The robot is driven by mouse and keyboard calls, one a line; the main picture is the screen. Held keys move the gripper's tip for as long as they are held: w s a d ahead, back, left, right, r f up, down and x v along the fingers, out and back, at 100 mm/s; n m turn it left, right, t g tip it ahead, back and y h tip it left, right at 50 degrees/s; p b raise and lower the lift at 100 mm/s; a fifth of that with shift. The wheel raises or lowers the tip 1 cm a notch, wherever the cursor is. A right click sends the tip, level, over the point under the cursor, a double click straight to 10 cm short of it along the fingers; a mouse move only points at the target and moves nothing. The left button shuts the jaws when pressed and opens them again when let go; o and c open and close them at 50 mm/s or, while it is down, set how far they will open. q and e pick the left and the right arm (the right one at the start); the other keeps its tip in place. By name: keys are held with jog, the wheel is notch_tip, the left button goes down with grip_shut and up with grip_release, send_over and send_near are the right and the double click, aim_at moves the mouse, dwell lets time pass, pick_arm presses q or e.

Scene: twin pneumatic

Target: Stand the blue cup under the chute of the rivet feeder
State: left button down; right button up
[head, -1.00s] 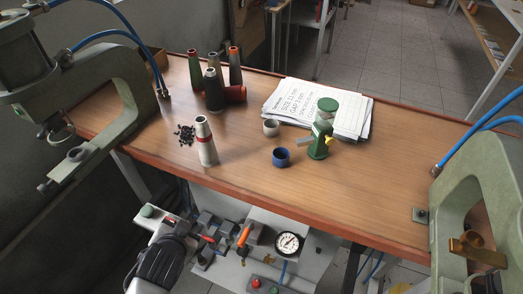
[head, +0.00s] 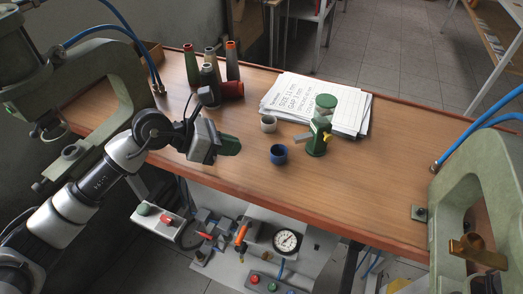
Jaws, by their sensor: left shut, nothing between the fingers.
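The blue cup (head: 278,154) stands upright on the wooden table, just left of and in front of the rivet feeder. The rivet feeder (head: 317,143) is green with a round green top and a yellow part on its right side. Its grey chute (head: 303,137) sticks out to the left, above and to the right of the cup; the cup looks beside it. My left gripper (head: 230,146) is shut and empty, with green fingertips, left of the blue cup and apart from it. My right gripper is out of view.
A pale cup (head: 268,124) stands behind the blue one. A paper stack (head: 310,102) lies behind the feeder. Large green pneumatic frames (head: 458,190) flank the table. The table's right part is clear.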

aim_at(283, 149)
pick_arm(q)
jog(key=w+d+f+y+p, duration=0.1)
jog(key=f, duration=0.1)
jog(key=w+d+f+y, duration=0.1)
jog(key=f, duration=0.2)
jog(key=w+d+f+m+p, duration=0.1)
jog(key=f, duration=0.2)
jog(key=shift+w+d+y+p, duration=0.15)
jog(key=shift+w+y+p, duration=0.15)
jog(key=shift+y, duration=0.1)
jog(key=d, duration=0.1)
jog(key=w+d+p, duration=0.1)
jog(key=d, duration=0.1)
jog(key=shift+w+d+f, duration=0.1)
jog(key=shift+w+d, duration=0.05)
jog(key=shift+d, duration=0.25)
jog(key=d+b, duration=0.1)
jog(key=w+d+b, duration=0.1)
jog(key=d, duration=0.1)
jog(key=d+b, duration=0.1)
jog(key=shift+w+d+f, duration=0.2)
jog(key=shift+w+d, duration=0.1)
jog(key=shift+d, duration=0.05)
jog(key=shift+w+d+b, duration=0.1)
jog(key=shift+d+b, duration=0.1)
jog(key=shift+b, duration=0.1)
jog(key=shift+r, duration=0.15)
